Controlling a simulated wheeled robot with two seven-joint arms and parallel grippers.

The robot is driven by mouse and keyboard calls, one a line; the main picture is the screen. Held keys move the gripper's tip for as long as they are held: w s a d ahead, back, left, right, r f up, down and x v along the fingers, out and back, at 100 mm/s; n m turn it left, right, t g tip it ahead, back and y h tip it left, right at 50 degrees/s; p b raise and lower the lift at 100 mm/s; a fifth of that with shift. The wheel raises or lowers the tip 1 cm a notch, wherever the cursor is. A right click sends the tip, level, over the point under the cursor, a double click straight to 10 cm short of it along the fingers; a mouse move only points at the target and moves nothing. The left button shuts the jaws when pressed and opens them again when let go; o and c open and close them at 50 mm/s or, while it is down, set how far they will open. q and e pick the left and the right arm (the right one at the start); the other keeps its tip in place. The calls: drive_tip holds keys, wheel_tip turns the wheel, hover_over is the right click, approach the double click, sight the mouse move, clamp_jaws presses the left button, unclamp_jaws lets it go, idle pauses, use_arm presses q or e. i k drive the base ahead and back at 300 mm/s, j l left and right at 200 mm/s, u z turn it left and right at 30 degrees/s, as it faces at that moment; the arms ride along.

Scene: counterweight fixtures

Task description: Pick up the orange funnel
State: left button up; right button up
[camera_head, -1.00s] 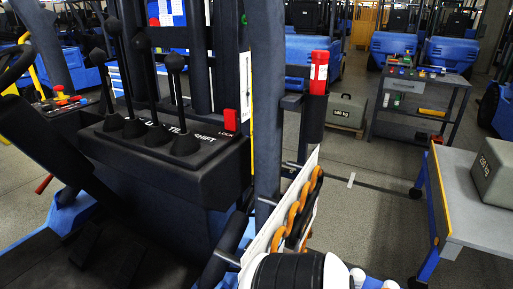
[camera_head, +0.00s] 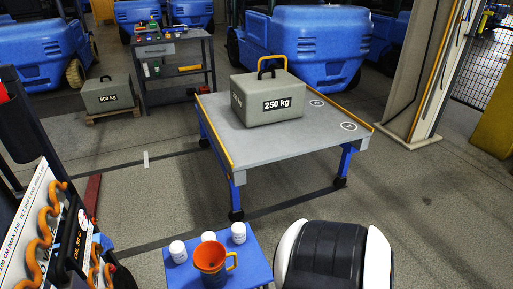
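An orange funnel-like vessel (camera_head: 210,258) stands on a small blue surface (camera_head: 254,268) at the bottom of the head view. Neither of my grippers is in view.
Several white lidded jars, one at the right (camera_head: 238,232), stand close around the vessel. A grey table (camera_head: 330,142) with a 250 kg weight (camera_head: 268,97) is beyond. A 500 kg weight (camera_head: 107,95) and tool cart (camera_head: 170,60) stand farther back. Orange coils (camera_head: 45,235) hang at left.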

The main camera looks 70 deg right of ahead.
sight(208, 255)
drive_tip(key=z, duration=0.5)
drive_tip(key=l+z, duration=0.15)
drive_tip(key=z, duration=0.3)
drive_tip(key=l+z, duration=0.1)
drive_tip(key=z, duration=0.4)
drive_tip(key=k+l, duration=0.05)
